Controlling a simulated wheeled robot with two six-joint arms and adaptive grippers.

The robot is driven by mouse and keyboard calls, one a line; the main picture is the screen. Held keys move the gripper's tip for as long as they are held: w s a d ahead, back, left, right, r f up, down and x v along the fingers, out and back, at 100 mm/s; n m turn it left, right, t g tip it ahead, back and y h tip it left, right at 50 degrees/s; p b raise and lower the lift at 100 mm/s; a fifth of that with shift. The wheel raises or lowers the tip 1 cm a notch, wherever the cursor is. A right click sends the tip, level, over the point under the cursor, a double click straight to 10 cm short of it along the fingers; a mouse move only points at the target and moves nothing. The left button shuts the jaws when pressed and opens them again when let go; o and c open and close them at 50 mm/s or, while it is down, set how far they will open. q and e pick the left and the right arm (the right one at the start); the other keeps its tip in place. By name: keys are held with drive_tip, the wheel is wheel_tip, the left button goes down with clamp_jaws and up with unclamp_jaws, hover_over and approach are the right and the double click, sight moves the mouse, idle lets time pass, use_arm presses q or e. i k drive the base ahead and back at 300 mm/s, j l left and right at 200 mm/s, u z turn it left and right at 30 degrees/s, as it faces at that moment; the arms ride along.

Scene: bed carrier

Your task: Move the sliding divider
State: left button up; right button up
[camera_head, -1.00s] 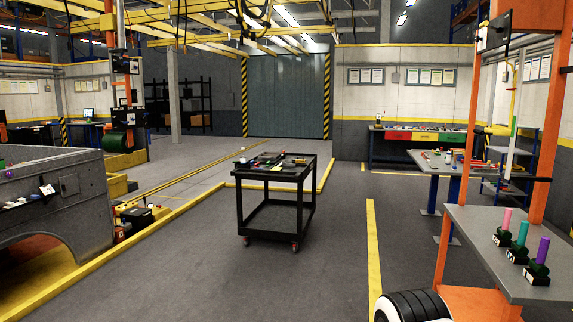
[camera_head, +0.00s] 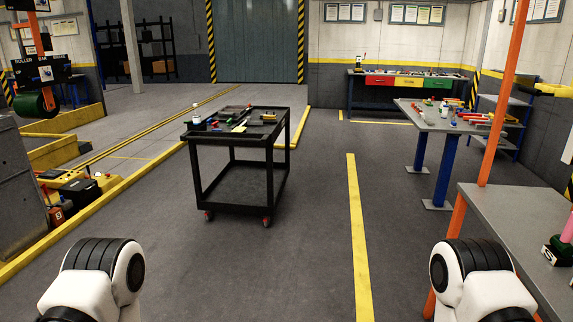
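I cannot make out a sliding divider in the camera_head view. A black two-shelf cart (camera_head: 190,133) with red casters stands ahead, left of centre, with several small tools and parts on its top. Parts of both my arms show at the bottom left and bottom right corners, white with black ribbed joints. Neither gripper is in view.
A grey-topped table (camera_head: 425,113) with blue legs stands at right, and a workbench (camera_head: 362,98) with red, yellow and green drawer fronts behind it. A grey shelf with an orange post (camera_head: 490,200) is close at right.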

sight(248, 119)
drive_tip(key=i, duration=3.2)
